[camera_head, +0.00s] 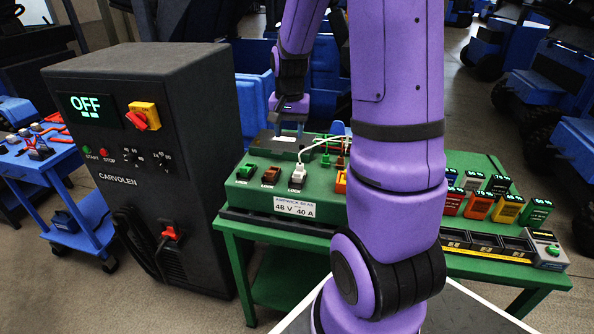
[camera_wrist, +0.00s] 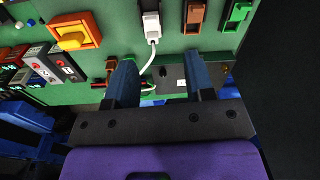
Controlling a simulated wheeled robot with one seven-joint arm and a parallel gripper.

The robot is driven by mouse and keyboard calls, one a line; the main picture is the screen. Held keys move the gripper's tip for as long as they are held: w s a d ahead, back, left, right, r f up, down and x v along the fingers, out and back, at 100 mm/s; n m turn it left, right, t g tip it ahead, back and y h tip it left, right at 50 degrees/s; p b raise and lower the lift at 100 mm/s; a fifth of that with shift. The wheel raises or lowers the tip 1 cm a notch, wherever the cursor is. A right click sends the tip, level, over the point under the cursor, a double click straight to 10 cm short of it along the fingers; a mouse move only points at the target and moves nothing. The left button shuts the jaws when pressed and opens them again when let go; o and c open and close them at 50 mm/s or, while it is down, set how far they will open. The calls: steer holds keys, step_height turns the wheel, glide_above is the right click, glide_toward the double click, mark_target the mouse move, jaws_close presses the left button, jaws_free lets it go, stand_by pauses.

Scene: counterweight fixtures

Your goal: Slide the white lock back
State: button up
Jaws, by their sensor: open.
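The white lock (camera_head: 298,176) is a small white block on the front part of the green box (camera_head: 250,195), beside a brown and a green block. A white cord rises from it and curves back. In the wrist view the white lock (camera_wrist: 151,22) is at the top, with its cord running down between my fingers. My gripper (camera_wrist: 163,72) is open, with nothing visibly held between its two blue fingers. It is apart from the lock. In the head view my gripper (camera_head: 288,106) is above and behind the lock, over the back of the box.
A dark cabinet (camera_head: 150,180) with a lit OFF display stands left of the green table (camera_head: 480,268). Coloured labelled blocks (camera_head: 480,205) stand on the table at right. An orange-yellow switch (camera_wrist: 75,32) and a grey plate (camera_wrist: 175,80) are near my fingers.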

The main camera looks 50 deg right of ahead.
steer(key=m, duration=0.1)
glide_above(297, 170)
steer(key=s+a, duration=0.2)
step_height(297, 170, down, 4)
steer(key=shift+g, duration=0.3)
step_height(297, 170, down, 11)
steer(key=shift+r, duration=0.1)
steer(key=shift+c, duration=0.5)
